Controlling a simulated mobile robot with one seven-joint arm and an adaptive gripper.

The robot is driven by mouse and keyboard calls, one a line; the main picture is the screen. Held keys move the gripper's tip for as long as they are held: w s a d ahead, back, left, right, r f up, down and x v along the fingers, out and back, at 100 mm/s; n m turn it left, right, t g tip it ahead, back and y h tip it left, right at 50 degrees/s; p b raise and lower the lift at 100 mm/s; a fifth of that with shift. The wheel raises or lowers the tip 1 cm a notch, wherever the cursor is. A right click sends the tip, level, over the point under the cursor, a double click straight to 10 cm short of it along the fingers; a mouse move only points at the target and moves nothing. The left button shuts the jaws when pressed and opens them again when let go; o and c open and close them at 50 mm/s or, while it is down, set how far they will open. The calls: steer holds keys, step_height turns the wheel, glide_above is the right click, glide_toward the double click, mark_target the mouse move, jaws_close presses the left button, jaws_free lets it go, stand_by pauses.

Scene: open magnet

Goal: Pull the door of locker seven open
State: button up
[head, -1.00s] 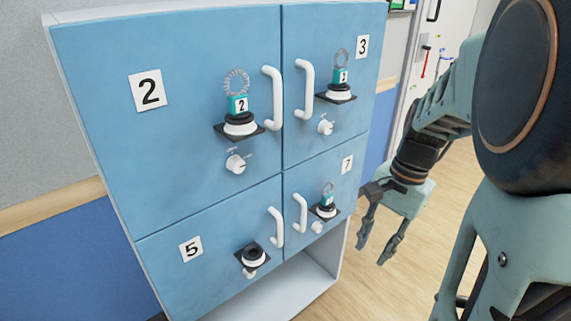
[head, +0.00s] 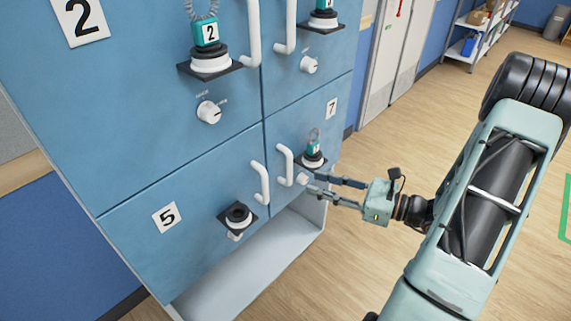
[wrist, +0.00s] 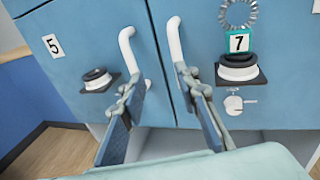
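The blue door of locker seven (head: 296,126) is the lower right door and looks shut. Its white handle (head: 284,165) stands at the door's left edge and shows in the wrist view (wrist: 175,50). My gripper (head: 308,182) is open, with its fingertips in front of the lower part of this door. In the wrist view the right fingertip overlaps the handle's lower end, and the left fingertip is near locker five's handle (wrist: 127,48). I cannot tell whether they touch. A teal tag marked 7 (wrist: 239,42) sits on a black and white holder (wrist: 239,67) on the door.
A white knob (wrist: 233,105) is below the tag holder, right of my fingers. Locker five's door (head: 190,240) is on the left with its own black and white holder (head: 238,214). An open white shelf (head: 265,255) lies below. Wooden floor (head: 300,290) is free at the right.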

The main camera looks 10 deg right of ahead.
steer(key=w+d+m+t, duration=0.1)
steer(key=d+t, duration=0.1)
glide_above(289, 181)
steer(key=shift+w+d+h+b, duration=0.15)
steer(key=shift+w+h+b, duration=0.15)
steer(key=shift+w+b, duration=0.1)
jaws_close()
stand_by(0.3)
